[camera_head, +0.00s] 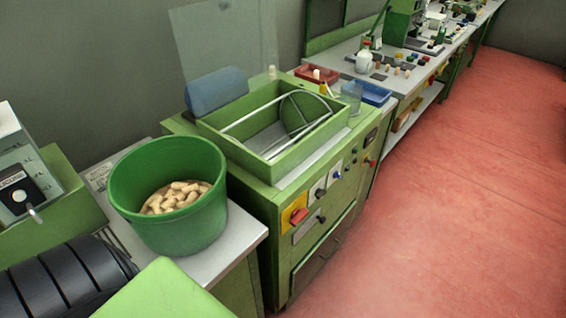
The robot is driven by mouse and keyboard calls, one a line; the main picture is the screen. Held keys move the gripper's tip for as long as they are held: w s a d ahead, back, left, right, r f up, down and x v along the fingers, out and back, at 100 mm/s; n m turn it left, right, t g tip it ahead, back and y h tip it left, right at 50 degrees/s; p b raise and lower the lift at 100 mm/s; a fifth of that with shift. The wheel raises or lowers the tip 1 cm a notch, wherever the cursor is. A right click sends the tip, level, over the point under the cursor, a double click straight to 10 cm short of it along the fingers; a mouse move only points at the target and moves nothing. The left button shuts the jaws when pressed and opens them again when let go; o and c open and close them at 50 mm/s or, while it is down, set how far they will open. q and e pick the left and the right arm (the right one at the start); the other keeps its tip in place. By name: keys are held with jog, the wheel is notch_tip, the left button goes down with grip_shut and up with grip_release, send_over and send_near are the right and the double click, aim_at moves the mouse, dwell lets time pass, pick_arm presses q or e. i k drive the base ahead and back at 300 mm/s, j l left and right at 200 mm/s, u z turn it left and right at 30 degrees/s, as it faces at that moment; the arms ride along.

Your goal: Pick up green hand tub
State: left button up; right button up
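A round green tub (172,231) stands upright on a light grey worktop at the lower left. It holds many pale cork stoppers (178,195) in its bottom. Its whole rim is visible, and nothing touches it from above. Neither of my grippers is in view.
A green machine (264,208) with an open rectangular hopper and front knobs stands right of the tub. A grey control box (22,178) and black ribbed rollers (62,278) are to the left. A green panel (165,294) is in front. Benches line the wall; the red floor (450,200) is clear.

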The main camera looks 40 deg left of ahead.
aim_at(171, 190)
jog(key=i+l+u, duration=0.15)
jog(key=i+l, duration=0.3)
jog(key=i+l+u, duration=0.2)
jog(key=i+l, duration=0.2)
jog(key=l+u, duration=0.1)
jog(key=u, duration=1.4)
